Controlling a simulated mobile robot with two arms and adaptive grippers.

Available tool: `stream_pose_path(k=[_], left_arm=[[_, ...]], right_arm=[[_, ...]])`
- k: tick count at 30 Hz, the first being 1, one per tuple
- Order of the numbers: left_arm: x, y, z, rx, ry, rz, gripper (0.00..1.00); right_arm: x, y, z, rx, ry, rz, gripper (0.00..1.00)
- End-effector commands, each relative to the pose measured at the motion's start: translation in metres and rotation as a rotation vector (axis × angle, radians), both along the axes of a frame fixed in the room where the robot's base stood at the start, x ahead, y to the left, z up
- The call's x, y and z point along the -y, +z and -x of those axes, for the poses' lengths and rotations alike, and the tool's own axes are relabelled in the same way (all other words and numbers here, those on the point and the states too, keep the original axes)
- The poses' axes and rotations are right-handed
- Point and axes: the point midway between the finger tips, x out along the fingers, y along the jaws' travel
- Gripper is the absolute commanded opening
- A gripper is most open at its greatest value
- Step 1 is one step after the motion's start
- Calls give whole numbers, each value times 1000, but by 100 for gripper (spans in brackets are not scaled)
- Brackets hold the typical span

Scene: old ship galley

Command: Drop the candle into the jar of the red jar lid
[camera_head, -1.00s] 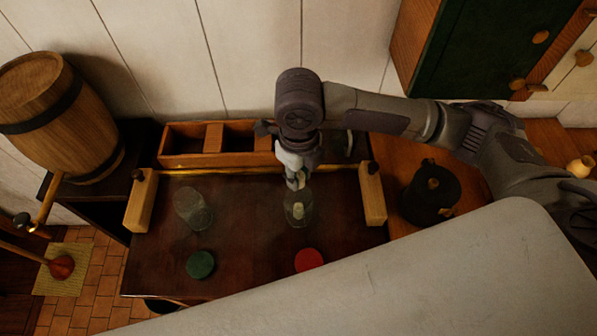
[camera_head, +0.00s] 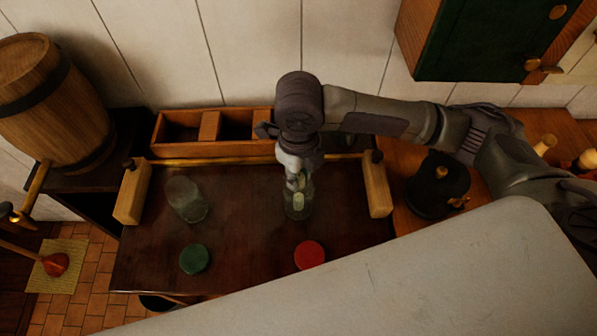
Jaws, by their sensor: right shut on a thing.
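My right gripper (camera_head: 297,182) points down at the mouth of a clear glass jar (camera_head: 307,211), which stands behind the red jar lid (camera_head: 310,255). The gripper is shut on a pale candle (camera_head: 299,201); its lower part shows at the jar, apparently through the glass. The fingers hide its upper part, and I cannot tell how deep it reaches. The red lid lies flat on the dark table. A second clear jar (camera_head: 187,199) stands to the left, with a green lid (camera_head: 195,259) in front of it. My left gripper is not in view.
A wooden divided box (camera_head: 180,150) stands behind the dark table (camera_head: 245,225). Wooden blocks flank it at left (camera_head: 132,193) and right (camera_head: 377,191). A black kettle (camera_head: 437,188) is at right, a barrel (camera_head: 52,108) at left. The table between the jars is clear.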

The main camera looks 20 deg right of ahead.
Motion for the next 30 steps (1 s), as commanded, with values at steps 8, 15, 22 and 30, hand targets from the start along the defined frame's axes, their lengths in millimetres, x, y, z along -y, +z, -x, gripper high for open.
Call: stream_pose_path(k=[8, 15, 22, 30], left_arm=[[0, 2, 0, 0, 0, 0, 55], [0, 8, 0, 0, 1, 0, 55], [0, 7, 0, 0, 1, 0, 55], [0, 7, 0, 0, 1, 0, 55]], right_arm=[[0, 1, 0, -1, 0, 0, 7], [0, 1, 0, 0, 0, 1, 7], [0, 0, 0, -1, 0, 0, 7], [0, 0, 0, -1, 0, 0, 55]])
